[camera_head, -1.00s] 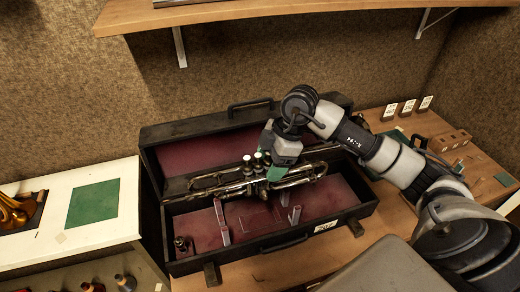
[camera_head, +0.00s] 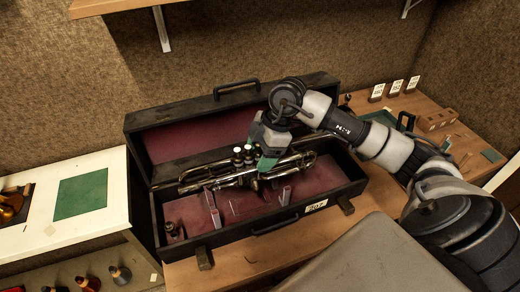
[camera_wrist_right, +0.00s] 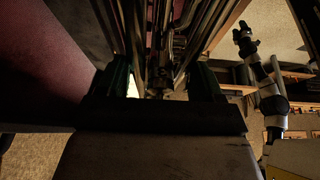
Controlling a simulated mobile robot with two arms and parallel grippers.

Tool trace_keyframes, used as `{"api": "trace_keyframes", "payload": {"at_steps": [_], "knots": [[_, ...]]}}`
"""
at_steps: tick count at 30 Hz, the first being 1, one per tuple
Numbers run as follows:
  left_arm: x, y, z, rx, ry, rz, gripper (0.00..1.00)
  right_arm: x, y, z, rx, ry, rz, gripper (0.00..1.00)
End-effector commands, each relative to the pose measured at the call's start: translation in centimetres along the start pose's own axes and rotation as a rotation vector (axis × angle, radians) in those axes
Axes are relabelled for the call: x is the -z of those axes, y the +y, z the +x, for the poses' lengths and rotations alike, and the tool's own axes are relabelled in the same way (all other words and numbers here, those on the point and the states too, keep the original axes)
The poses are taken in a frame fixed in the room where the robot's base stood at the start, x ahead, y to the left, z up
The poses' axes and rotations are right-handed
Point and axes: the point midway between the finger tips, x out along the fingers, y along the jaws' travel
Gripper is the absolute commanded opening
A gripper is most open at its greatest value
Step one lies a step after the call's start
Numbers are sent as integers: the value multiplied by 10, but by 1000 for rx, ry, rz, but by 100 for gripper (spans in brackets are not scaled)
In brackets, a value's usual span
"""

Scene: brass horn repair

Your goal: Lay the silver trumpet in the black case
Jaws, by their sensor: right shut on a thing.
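The silver trumpet (camera_head: 222,178) is held lengthwise over the open black case (camera_head: 290,222), whose inside is red. My right gripper (camera_head: 262,166), with green finger pads, is shut on the trumpet near its valves. The trumpet's tubing also shows close up between the fingers in the right wrist view (camera_wrist_right: 160,45). The trumpet hides part of the case's back wall. Pale upright supports (camera_head: 284,194) stand on the case floor below it. Whether the trumpet touches them I cannot tell.
The case lid (camera_head: 215,137) is open and leans back near the wall. A wooden shelf (camera_head: 120,5) hangs above. A small dark item (camera_head: 172,230) sits in the case's left front corner. A white table with a green mat (camera_head: 82,194) is at left; small tagged items stand at right.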

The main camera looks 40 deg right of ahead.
Motion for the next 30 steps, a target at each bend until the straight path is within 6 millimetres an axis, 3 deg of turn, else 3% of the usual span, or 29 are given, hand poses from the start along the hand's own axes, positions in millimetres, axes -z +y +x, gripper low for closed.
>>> {"api": "trace_keyframes", "payload": {"at_steps": [30], "knots": [[-11, 1, 47, -1, -11, 0, 57, -28, 1, 67, -3, 2, -1, 27]]}}
